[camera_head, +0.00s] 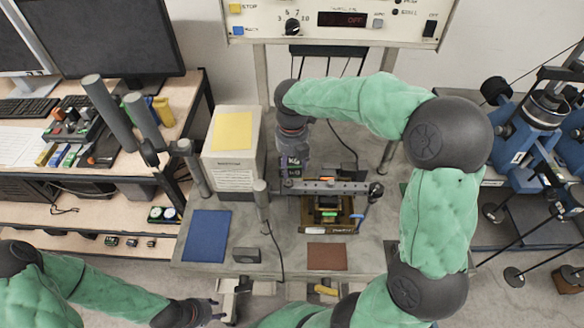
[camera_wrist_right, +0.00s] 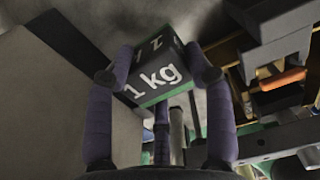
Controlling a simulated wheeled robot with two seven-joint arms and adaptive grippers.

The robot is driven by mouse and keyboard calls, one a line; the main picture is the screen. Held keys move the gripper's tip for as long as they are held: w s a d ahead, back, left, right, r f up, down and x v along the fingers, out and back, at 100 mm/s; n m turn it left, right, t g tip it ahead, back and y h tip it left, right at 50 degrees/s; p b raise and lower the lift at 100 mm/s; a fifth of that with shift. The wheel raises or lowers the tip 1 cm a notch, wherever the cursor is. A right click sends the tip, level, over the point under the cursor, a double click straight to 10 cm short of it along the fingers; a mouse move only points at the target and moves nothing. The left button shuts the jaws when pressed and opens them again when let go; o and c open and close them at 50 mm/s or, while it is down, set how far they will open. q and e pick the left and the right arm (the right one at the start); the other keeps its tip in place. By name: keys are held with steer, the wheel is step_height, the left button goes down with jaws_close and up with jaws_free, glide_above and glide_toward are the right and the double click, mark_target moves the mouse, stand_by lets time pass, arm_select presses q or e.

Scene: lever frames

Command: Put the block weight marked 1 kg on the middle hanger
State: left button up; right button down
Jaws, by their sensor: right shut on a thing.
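The block weight marked 1 kg (camera_wrist_right: 158,75) is dark with white lettering and a green lower edge. My right gripper (camera_wrist_right: 160,62) is shut on it, one purple-grey finger on each side. In the head view, the dark block (camera_head: 293,169) shows below my right gripper (camera_head: 292,152), by the left end of the lever beam (camera_head: 338,188). Hanger parts with coloured marks crowd under the beam, and I cannot make out the middle hanger clearly. My left gripper (camera_head: 217,310) is low at the table's front edge, its fingers apart and empty.
A beige box with a yellow top (camera_head: 232,140) stands left of the held block. A blue mat (camera_head: 206,237), a dark block (camera_head: 247,255) and a red-brown mat (camera_head: 327,257) lie on the table's front part. A control panel (camera_head: 340,20) hangs behind.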

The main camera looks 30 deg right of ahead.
mark_target(292, 162)
step_height(292, 162, up, 6)
steer(key=shift+f+p, duration=0.1)
steer(key=shift+p, duration=0.65)
